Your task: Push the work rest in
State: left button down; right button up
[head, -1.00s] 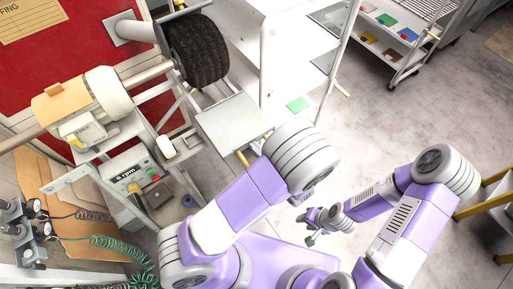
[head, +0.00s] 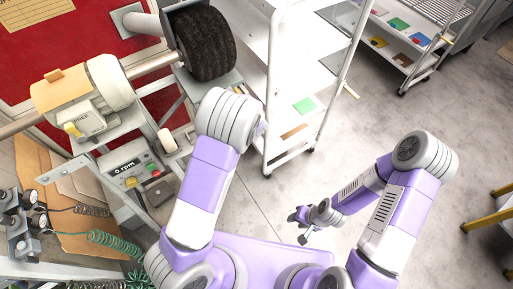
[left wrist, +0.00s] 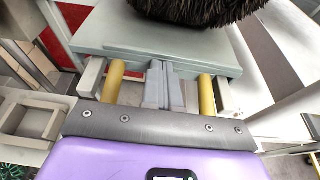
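The work rest is a flat grey plate (head: 193,84) under the black brush wheel (head: 206,43), partly hidden by my left arm in the head view. In the left wrist view the plate (left wrist: 150,42) spans the top, with two yellow rods (left wrist: 113,82) (left wrist: 207,95) at its near side. My left gripper (left wrist: 158,68) has its grey fingers together between the rods, close against the plate's near edge; actual contact is hard to tell. Its fingers are hidden in the head view. My right gripper (head: 303,226) hangs over the floor, fingers apart and empty, away from the machine.
The motor housing (head: 72,97) and a control box reading 0 rpm (head: 135,173) are left of my left arm. A white shelf cart (head: 290,130) stands close on its right. Green coiled hoses (head: 115,242) lie lower left. Floor around my right arm is clear.

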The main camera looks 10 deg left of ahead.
aim_at(216, 84)
pick_arm(q)
jog(key=w+a+b, duration=0.1)
jog(key=w+a, duration=0.3)
jog(key=shift+w+a, duration=0.1)
jog(key=shift+w, duration=0.3)
jog(key=shift+w+a, duration=0.15)
jog(key=shift+a+r, duration=0.1)
jog(key=shift+r, duration=0.15)
pick_arm(e)
jog(key=shift+w+d+f, duration=0.1)
jog(key=shift+w+f, duration=0.5)
jog(key=shift+f, duration=0.25)
pick_arm(q)
jog(key=shift+a, duration=0.1)
jog(key=shift+d, duration=0.35)
jog(key=shift+s+d+f, duration=0.25)
jog(key=shift+s+d, duration=0.85)
jog(key=shift+s, duration=0.05)
jog(key=v, duration=1)
jog(key=shift+s+d, duration=0.15)
jog(key=shift+s, duration=0.25)
pick_arm(e)
jog(key=shift+s, duration=0.3)
